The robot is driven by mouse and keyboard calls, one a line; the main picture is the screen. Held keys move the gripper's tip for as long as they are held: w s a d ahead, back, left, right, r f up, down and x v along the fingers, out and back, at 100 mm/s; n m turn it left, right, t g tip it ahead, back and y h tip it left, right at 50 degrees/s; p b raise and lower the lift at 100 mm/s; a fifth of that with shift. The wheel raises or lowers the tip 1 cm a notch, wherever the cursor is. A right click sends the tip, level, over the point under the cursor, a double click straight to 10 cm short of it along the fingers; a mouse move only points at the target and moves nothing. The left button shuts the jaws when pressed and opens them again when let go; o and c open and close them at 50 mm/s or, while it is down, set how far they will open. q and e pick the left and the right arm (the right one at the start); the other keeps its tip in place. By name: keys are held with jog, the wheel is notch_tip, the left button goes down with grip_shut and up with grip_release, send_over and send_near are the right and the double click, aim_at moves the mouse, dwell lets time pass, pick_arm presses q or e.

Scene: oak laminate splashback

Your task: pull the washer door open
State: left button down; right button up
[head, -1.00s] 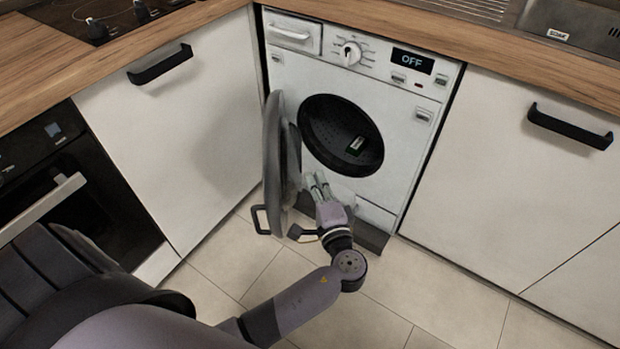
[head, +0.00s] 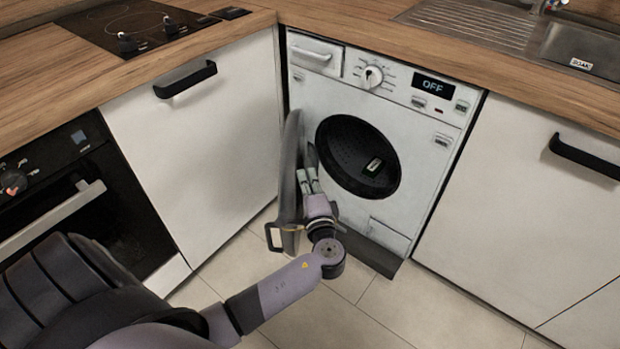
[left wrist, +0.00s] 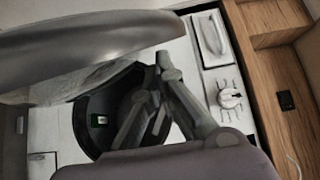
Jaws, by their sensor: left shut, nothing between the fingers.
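The white washer (head: 400,125) stands under the counter with its display reading OFF. Its round grey door (head: 290,170) is swung wide open to the left, seen nearly edge-on, with a dark handle (head: 275,238) at its lower edge. The dark drum opening (head: 357,157) is exposed. My left gripper (head: 307,172) is shut and empty, on the inner side of the door, between it and the drum opening. In the left wrist view the door (left wrist: 80,45) fills the upper left beside the fingers (left wrist: 160,75). Whether they touch it I cannot tell. My right gripper is out of view.
A small dark object with a green-white face (head: 373,167) is inside the drum. A white cabinet (head: 200,150) stands left of the door, close to it. An oven (head: 80,200) is further left. Tiled floor (head: 370,315) is free in front.

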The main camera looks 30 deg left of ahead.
aim_at(286, 177)
pick_arm(q)
jog(key=shift+a, duration=0.1)
